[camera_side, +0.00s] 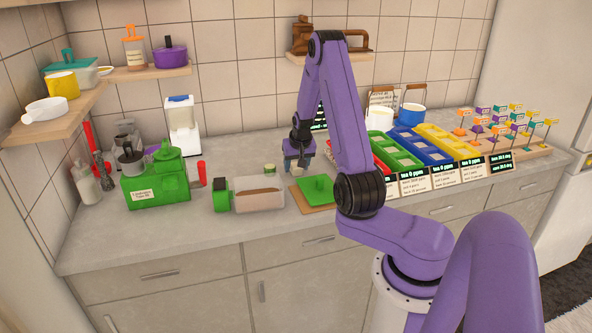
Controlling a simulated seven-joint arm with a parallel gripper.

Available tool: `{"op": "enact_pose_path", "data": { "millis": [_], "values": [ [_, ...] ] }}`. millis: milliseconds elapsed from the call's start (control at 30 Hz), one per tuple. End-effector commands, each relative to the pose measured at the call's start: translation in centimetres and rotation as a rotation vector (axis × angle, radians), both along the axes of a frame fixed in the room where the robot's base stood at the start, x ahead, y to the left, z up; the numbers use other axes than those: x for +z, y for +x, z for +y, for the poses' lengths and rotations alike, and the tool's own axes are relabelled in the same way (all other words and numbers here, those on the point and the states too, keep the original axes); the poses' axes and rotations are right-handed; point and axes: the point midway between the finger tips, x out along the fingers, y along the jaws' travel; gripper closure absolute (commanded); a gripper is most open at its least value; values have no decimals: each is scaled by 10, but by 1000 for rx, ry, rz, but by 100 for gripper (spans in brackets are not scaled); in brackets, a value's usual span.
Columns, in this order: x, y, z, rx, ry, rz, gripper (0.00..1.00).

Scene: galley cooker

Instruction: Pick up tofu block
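My gripper (299,160) points down over the counter near the back, left of the coloured trays. A small pale block (297,171), possibly the tofu block, shows just under the fingertips. It is too small to tell whether the fingers touch it or stand around it. Whether the gripper is open or shut cannot be made out.
A green piece (317,188) lies on a brown board in front of my gripper. A clear container with a green end (258,195) and a green machine (158,182) stand left. Coloured trays (397,152) with label cards stand right. Bare counter (237,165) shows behind the container.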

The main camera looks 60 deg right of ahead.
Motion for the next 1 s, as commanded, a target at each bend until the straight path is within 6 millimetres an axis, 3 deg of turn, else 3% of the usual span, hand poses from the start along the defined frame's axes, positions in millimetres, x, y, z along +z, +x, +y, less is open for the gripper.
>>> {"op": "enact_pose_path", "data": {
  "millis": [33,100,133,633,867,1000],
  "values": [
    [0,0,0,0,0,0,63],
    [0,0,0,0,0,0,86],
    [0,0,0,0,0,0,90],
    [6,1,0,1,-2,-1,91],
    [35,0,-1,-1,-5,-5,91],
    [55,-15,11,-1,-3,-4,91]
  ]
}}
